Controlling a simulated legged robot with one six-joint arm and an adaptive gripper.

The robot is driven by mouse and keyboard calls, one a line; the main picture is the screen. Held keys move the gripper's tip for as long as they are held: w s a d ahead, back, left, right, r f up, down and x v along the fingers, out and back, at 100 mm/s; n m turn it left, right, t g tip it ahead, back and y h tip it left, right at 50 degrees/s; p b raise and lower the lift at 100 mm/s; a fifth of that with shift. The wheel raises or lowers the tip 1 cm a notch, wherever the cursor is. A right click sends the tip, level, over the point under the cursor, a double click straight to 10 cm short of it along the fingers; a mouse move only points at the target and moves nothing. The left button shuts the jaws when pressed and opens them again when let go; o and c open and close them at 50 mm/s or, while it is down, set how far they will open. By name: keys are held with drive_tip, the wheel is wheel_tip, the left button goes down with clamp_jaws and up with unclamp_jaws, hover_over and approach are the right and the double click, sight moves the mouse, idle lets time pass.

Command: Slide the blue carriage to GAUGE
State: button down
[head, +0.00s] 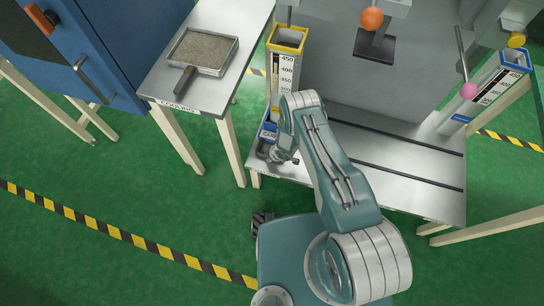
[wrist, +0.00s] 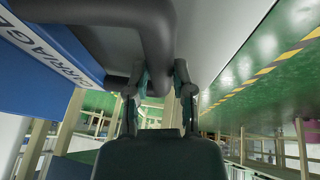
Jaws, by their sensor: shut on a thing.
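The blue carriage (head: 267,131) is at the left end of the grey bench, under a column with a yellow rim (head: 288,37). Its blue face, lettered CARRIAGE (wrist: 55,50), fills the upper left of the wrist view. A thick dark grey handle (wrist: 153,35) comes down from above in the wrist view. My gripper (head: 283,157) is at the carriage's front, partly hidden by my arm in the head view. In the wrist view my gripper (wrist: 160,82) is shut on the handle. I cannot read a GAUGE label in either view.
Two dark slots (head: 400,175) run along the bench (head: 350,150) to the right. A blue-rimmed column (head: 485,92) stands at its right end. An orange ball knob (head: 372,18) hangs above. A side table (head: 215,90) holds a sieve pan (head: 203,50) left of the carriage.

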drive_tip(key=shift+w+a, duration=0.15)
drive_tip(key=c, duration=0.6)
unclamp_jaws()
drive_tip(key=shift+o, duration=0.6)
drive_tip(key=shift+a, duration=0.15)
drive_tip(key=shift+d+r, duration=0.2)
drive_tip(key=shift+r, duration=0.1)
drive_tip(key=v, duration=1.1)
drive_tip(key=shift+s, duration=0.2)
drive_tip(key=shift+a, duration=0.1)
